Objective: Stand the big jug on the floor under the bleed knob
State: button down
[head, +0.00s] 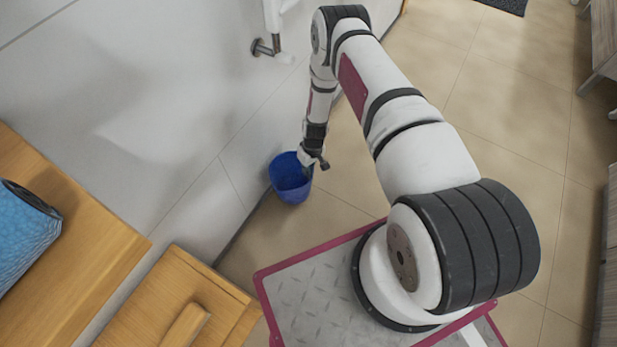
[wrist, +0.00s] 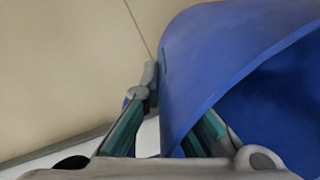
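The big jug (head: 291,182) is a blue open-topped vessel low beside the wall in the head view, its mouth turned up towards the camera. Whether its base touches the floor I cannot tell. My gripper (head: 313,163) is at the jug's right rim. In the wrist view the jug (wrist: 205,55) fills the right side. My gripper (wrist: 160,75) has one finger outside the jug wall and the other inside, its tip hidden behind the wall. The fingers lean together and look closed on the wall. A dark round knob (head: 261,47), apparently the bleed knob, is on the wall fitting above.
A white pipe (head: 272,14) runs down to the knob. Wooden furniture (head: 185,305) stands at the lower left, with a blue patterned object (head: 22,235) on it. Tiled floor (head: 490,110) to the right is clear. A dark mat (head: 505,4) lies at the top.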

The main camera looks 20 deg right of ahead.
jog(key=shift+a+f+b, duration=0.1)
jog(key=shift+f+b, duration=0.95)
jog(key=shift+f, duration=0.7)
jog(key=shift+f, duration=0.15)
jog(key=c, duration=1.8)
grip_release()
notch_tip(320, 180, up, 12)
jog(key=d+p, duration=0.1)
jog(key=p, duration=0.4)
jog(key=shift+w+d, duration=0.15)
